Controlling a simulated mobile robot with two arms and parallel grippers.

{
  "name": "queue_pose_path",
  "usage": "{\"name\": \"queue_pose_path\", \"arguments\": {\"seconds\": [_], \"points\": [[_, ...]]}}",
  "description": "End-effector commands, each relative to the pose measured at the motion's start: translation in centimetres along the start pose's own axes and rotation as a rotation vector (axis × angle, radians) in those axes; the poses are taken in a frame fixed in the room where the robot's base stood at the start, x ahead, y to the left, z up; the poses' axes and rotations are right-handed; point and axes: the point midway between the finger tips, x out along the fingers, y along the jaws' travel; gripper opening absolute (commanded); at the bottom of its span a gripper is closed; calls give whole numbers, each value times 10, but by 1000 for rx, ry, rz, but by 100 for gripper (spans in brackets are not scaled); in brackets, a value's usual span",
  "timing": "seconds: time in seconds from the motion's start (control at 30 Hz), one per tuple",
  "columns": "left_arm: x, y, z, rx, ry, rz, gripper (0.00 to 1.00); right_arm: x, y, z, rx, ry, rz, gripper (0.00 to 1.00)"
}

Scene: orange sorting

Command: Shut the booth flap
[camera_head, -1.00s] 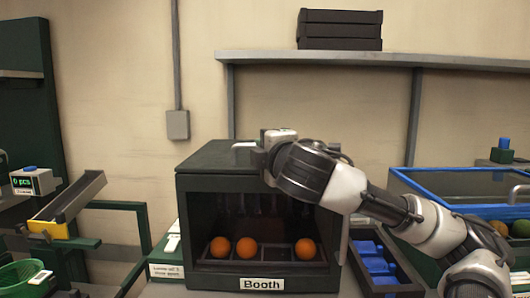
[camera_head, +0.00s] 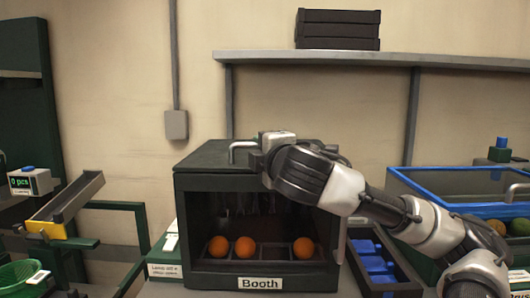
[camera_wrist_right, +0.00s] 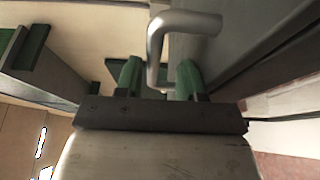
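The booth (camera_head: 215,180) is a dark box with a "Booth" label, and its front is open. Three oranges (camera_head: 245,247) sit in a divided tray inside. A metal bar handle (camera_head: 240,146) is at the top front edge; I cannot clearly make out the flap's own outline. My right gripper (camera_head: 260,157) is at this handle, its arm crossing the booth's upper right corner. In the right wrist view, the bent handle (camera_wrist_right: 156,45) lies between the green fingertips of my right gripper (camera_wrist_right: 159,78), with gaps on both sides. My left gripper is out of view.
A bin of blue things (camera_head: 383,275) stands right of the booth, with a blue-rimmed tank (camera_head: 440,180) beyond. A yellow-ended chute (camera_head: 65,210) and a green basket (camera_head: 18,278) are at left. A shelf (camera_head: 380,60) with black crates (camera_head: 338,30) hangs above.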

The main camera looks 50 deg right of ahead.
Motion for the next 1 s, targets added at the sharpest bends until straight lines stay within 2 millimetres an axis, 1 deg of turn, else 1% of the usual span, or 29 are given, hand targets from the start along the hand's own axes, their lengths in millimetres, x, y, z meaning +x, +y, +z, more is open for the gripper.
{"name": "queue_pose_path", "arguments": {"seconds": [0.1,0.13,0.23,0.43,0.5,0.63,0.8,1.0], "points": [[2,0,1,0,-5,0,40,-5,0,0,-1,-1,1,40],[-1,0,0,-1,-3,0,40,-7,0,1,-1,-1,3,40],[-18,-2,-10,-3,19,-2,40,-20,-1,1,-4,-3,4,40],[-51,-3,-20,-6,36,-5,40,-60,-1,1,-5,-4,7,40],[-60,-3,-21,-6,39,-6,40,-74,0,1,-2,-2,7,40],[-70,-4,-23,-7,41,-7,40,-94,0,1,-2,-2,4,40],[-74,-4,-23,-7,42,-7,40,-108,0,0,0,-1,1,40],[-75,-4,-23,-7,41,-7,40,-109,0,0,0,-1,-1,40]]}}
